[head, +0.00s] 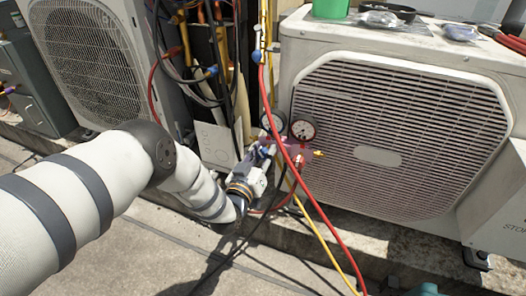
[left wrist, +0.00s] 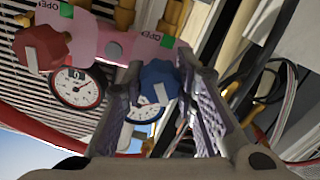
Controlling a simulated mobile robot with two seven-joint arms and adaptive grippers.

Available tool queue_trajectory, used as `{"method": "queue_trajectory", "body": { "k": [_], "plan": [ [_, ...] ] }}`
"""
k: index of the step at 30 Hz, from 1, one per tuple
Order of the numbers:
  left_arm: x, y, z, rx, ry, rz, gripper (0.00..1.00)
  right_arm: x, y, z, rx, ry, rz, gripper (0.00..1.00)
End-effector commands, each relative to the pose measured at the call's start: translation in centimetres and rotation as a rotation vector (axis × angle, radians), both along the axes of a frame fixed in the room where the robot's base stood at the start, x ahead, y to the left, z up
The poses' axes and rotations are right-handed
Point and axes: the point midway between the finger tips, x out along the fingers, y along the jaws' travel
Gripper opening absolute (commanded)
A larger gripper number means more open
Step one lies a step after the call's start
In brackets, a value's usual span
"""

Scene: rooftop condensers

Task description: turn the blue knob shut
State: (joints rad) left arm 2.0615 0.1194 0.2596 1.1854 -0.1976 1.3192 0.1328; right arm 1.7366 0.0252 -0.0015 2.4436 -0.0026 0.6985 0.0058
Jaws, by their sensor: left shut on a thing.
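The blue knob (left wrist: 158,82) sits on a pink gauge manifold (left wrist: 105,40) in the left wrist view. My left gripper (left wrist: 158,78) has a finger on each side of the knob and is shut on it. A red knob (left wrist: 42,47) is on the same manifold, to the left, with "OPEN" labels nearby. In the head view my left gripper (head: 262,160) reaches the manifold between the two condensers, and the arm and gripper hide part of the knob area. My right gripper is not in view.
Two round gauges, one red-rimmed (head: 303,130), hang on the manifold. A red hose (head: 273,100) and a yellow hose (head: 314,226) run past my gripper. A large condenser (head: 400,130) stands right, another (head: 90,55) left. Open concrete lies in front.

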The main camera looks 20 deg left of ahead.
Motion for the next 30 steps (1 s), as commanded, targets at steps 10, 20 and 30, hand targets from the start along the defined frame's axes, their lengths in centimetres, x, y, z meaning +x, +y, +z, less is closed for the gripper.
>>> {"method": "queue_trajectory", "body": {
  "k": [10, 20, 30],
  "plan": [
    [0.01, -0.03, 0.12, 0.302, -0.013, 0.0, 0.0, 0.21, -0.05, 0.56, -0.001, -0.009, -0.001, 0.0],
    [-0.01, -0.04, 0.04, 0.496, -0.018, 0.0, 0.0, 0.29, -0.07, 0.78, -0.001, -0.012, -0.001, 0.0],
    [0.0, 0.01, 0.03, 0.573, -0.02, 0.002, 0.0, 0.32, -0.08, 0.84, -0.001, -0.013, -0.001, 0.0]
  ]
}}
